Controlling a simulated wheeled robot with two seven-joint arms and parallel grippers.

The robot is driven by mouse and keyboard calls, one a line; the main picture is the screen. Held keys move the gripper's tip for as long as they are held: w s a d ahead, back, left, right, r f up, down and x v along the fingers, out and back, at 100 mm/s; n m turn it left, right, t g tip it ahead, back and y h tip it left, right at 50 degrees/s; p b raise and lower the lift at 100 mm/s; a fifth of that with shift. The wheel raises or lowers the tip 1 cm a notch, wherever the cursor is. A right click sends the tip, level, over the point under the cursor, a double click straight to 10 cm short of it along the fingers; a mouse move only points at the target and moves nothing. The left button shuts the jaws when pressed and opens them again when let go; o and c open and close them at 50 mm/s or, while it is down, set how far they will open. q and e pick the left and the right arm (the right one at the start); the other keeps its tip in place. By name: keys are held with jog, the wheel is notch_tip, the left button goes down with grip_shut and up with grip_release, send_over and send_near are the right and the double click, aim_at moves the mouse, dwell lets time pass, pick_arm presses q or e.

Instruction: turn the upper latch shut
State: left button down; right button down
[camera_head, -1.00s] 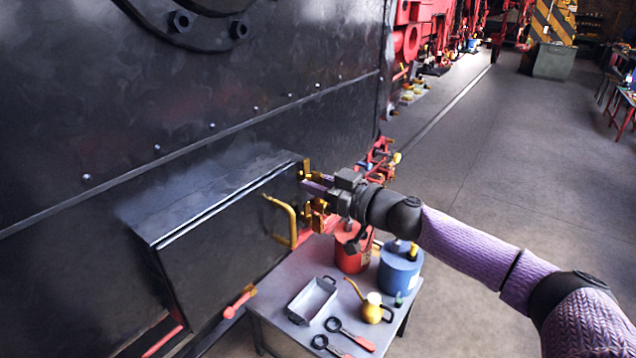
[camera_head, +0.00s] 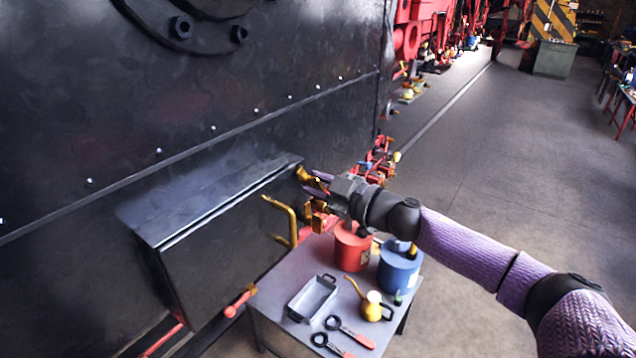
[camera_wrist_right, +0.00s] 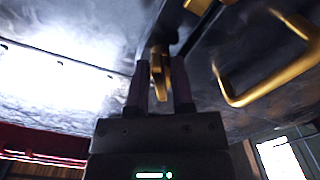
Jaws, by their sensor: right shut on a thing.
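The upper latch (camera_head: 305,174) is a brass piece at the top right corner of the dark metal box (camera_head: 215,245). In the head view it lies at a slant, sloping down to the right. My right gripper (camera_head: 320,184) is at it, jaws shut on it. In the right wrist view the brass latch (camera_wrist_right: 160,76) lies between the two dark fingers of the gripper (camera_wrist_right: 160,88). A second brass latch (camera_head: 318,216) sits below, partly behind my gripper. My left gripper is not in view.
A brass handle (camera_head: 288,220) stands out from the box front, left of the gripper. Below is a grey table (camera_head: 275,318) with a red can (camera_head: 352,250), a blue can (camera_head: 398,270), a yellow oil can (camera_head: 374,308), a tray and wrenches. Open floor lies right.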

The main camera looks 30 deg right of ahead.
jog(key=n, duration=0.5)
jog(key=shift+n, duration=0.3)
jog(key=n+b, duration=0.1)
jog(key=n, duration=0.4)
jog(key=shift+b, duration=0.3)
jog(key=shift+n, duration=0.5)
jog(key=c, duration=0.7)
grip_release()
